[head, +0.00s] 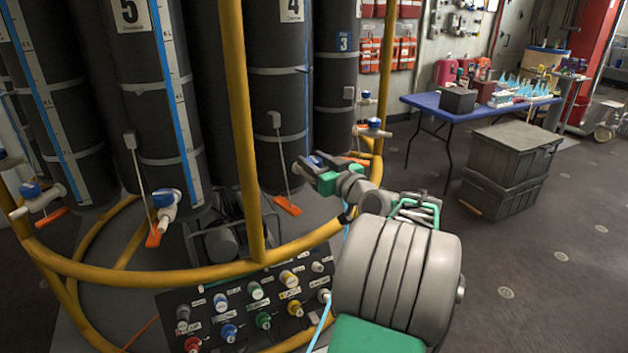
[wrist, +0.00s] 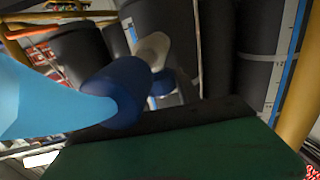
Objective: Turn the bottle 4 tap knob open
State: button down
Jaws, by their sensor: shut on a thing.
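Bottle 4 (head: 268,95) is a tall dark cylinder with a "4" label, just left of the picture's upper middle. Its blue tap knob (head: 316,160) is mostly hidden behind my gripper (head: 318,172). In the wrist view the blue knob (wrist: 118,88) sits close above the green and black finger, with the pale tap body (wrist: 154,48) behind it. My gripper is shut on the knob. The knob's exact turn angle cannot be told.
A yellow rail (head: 160,272) curves in front of the bottles, with an upright post left of my arm. A panel of coloured knobs (head: 245,310) sits below. Bottle 5 (head: 150,95) stands left. A blue table (head: 450,112) and dark crates (head: 510,165) stand right, beside open floor.

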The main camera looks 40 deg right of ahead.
jog(key=shift+n+y+b, duration=0.9)
jog(key=shift+n+y, duration=0.2)
jog(key=shift+y, duration=0.7)
jog(key=c, duration=0.9)
grip_release()
jog(key=shift+o, duration=0.2)
